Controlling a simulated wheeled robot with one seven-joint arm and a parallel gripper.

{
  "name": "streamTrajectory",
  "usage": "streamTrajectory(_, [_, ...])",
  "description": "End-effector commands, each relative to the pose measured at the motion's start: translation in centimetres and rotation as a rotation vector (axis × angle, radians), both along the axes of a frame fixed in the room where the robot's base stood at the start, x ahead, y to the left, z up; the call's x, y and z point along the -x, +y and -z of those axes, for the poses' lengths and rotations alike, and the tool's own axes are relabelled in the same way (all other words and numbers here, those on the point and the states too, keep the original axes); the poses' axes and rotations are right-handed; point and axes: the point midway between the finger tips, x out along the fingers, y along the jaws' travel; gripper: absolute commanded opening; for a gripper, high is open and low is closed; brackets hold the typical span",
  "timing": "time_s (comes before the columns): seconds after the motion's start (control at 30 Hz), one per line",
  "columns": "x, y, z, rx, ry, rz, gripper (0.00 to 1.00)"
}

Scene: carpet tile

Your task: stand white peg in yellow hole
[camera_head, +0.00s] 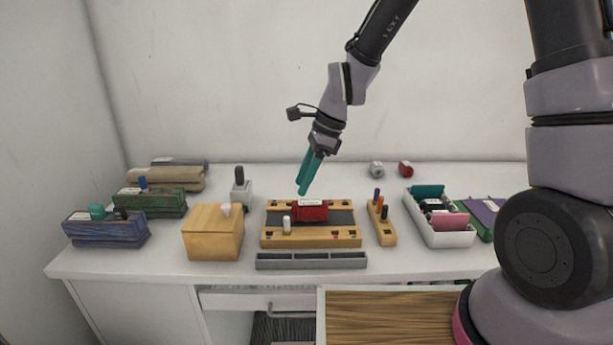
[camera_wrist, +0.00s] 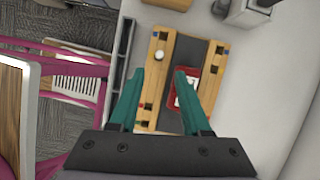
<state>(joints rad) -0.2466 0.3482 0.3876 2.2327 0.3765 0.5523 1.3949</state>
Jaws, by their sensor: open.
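The white peg (camera_head: 287,225) stands upright at the front left of a wooden board (camera_head: 268,238) with a dark middle. In the wrist view the white peg (camera_wrist: 159,55) shows from above, in the rail nearest the grey tray. My gripper (camera_head: 302,192) has teal fingers and hangs above the board, apart from the peg. In the wrist view my gripper (camera_wrist: 161,73) is open and empty, its fingers spread over the board.
A red labelled block (camera_head: 310,211) sits on the board. A narrow grey tray (camera_head: 312,261) lies in front. A wooden box (camera_head: 212,236) stands left, a peg rack (camera_head: 386,233) and white bin (camera_head: 445,238) right.

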Motion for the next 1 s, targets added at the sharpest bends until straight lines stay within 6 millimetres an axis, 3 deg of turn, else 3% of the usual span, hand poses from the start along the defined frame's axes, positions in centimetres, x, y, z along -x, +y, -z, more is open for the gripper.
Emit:
streamTrajectory(0.27, [-0.2, -0.5, -0.9, 0.000, -0.014, -0.009, 0.48])
streamTrajectory(0.37, [-0.7, -2.1, -2.7, 0.005, -0.075, -0.052, 0.48])
streamTrajectory(0.53, [-1.7, -8.0, -8.9, 0.048, -0.290, -0.218, 0.48])
streamTrajectory(0.67, [-1.1, -13.3, -13.8, 0.113, -0.466, -0.368, 0.48])
streamTrajectory(0.8, [1.1, -18.7, -18.5, 0.204, -0.632, -0.526, 0.48])
streamTrajectory(1.0, [5.5, -24.8, -22.9, 0.349, -0.811, -0.723, 0.48])
